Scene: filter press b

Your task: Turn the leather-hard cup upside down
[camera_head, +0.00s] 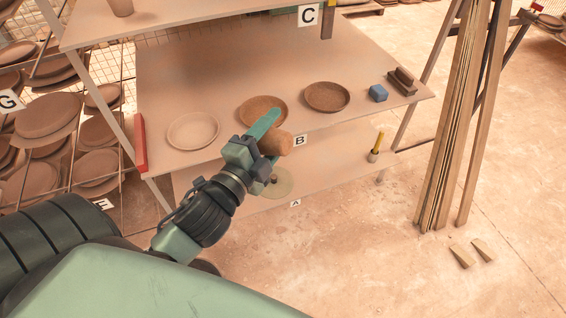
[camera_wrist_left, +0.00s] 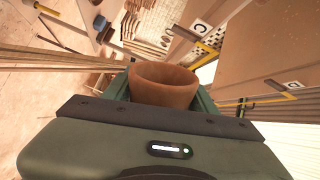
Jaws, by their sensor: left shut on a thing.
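My left gripper (camera_head: 274,146) is shut on a brown clay cup (camera_head: 277,143) and holds it in the air in front of shelf B. In the head view the cup looks tipped onto its side, with a rounded end to the right; its mouth is not clearly seen there. In the left wrist view the cup (camera_wrist_left: 165,88) sits between the fingers, its rim toward the top of the picture. My right gripper is not in view.
Shelf B (camera_head: 350,65) holds a pale plate (camera_head: 193,131), two brown plates (camera_head: 263,104) (camera_head: 327,97), a blue block (camera_head: 378,93) and a dark block (camera_head: 402,82). Shelf A (camera_head: 330,165) is below, shelf C above. Wooden planks (camera_head: 460,120) stand at right.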

